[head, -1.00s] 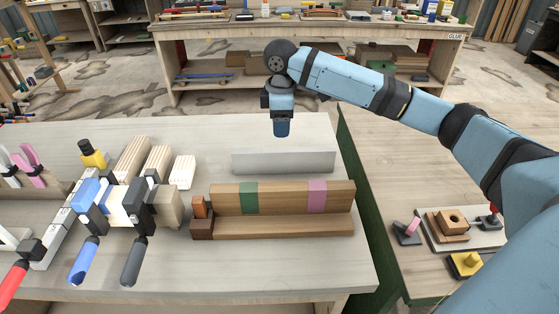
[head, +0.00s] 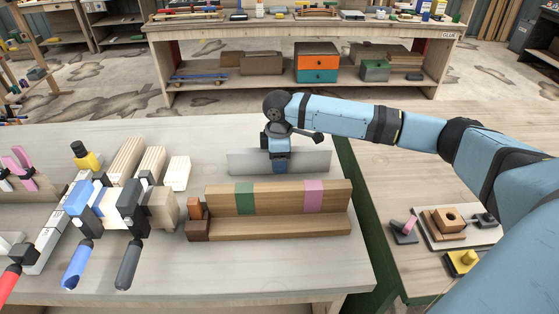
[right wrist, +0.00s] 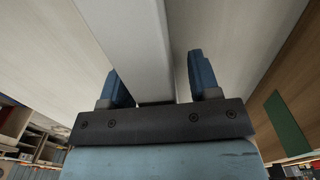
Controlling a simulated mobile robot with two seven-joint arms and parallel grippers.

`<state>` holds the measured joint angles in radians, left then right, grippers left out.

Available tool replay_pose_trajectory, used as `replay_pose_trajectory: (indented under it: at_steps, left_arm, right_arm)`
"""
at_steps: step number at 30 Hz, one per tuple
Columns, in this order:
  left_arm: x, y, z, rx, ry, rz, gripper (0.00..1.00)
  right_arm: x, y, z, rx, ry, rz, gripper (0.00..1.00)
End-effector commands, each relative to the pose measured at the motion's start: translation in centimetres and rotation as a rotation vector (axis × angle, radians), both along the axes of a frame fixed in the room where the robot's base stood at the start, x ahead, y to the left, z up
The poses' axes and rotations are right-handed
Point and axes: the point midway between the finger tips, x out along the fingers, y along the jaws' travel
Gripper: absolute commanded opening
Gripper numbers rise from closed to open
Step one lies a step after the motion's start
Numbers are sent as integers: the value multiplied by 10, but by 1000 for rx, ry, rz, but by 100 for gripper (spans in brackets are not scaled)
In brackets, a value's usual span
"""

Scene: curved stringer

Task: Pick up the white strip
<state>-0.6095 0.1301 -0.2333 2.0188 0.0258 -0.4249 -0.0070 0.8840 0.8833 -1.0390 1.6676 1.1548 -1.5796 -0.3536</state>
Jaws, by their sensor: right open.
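The white strip (head: 313,161) stands on edge as a long, low, pale board on the table, behind the wooden fixture. My right gripper (head: 280,167) is down at the middle of the strip and hides part of it. In the right wrist view the strip (right wrist: 130,30) runs between the two blue fingers of my open right gripper (right wrist: 155,63). A gap shows between the strip and the right-hand finger; the left-hand finger is close to it, and I cannot tell whether they touch. My left gripper is not in view.
A wooden fixture (head: 275,226) with a green band and a pink band stands just in front of the strip. Several clamps and wood blocks (head: 125,200) crowd the table's left. The right table holds a small board with a drilled block (head: 449,220).

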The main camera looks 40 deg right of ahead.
Motion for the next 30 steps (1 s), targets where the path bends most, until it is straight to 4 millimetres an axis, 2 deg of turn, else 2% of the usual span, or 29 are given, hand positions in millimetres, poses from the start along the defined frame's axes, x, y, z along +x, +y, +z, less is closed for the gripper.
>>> replay_pose_trajectory:
  at_steps: [3,4,9,11,19,22,26,30]
  left_arm:
    - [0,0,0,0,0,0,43]
    - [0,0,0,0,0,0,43]
    - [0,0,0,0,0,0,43]
    - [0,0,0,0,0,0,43]
    - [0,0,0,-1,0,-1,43]
    - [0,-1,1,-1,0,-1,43]
    - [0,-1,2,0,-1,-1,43]
    - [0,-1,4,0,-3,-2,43]
  right_arm:
    - [0,0,0,0,0,0,56]
    - [0,0,0,0,0,0,52]
    - [0,0,0,0,0,0,13]
    - [0,0,0,0,0,0,0]
    - [0,0,2,0,-1,0,0]
    - [1,0,10,1,-3,0,0]
    - [1,1,32,2,-5,0,0]
    - [1,1,71,2,-6,1,0]
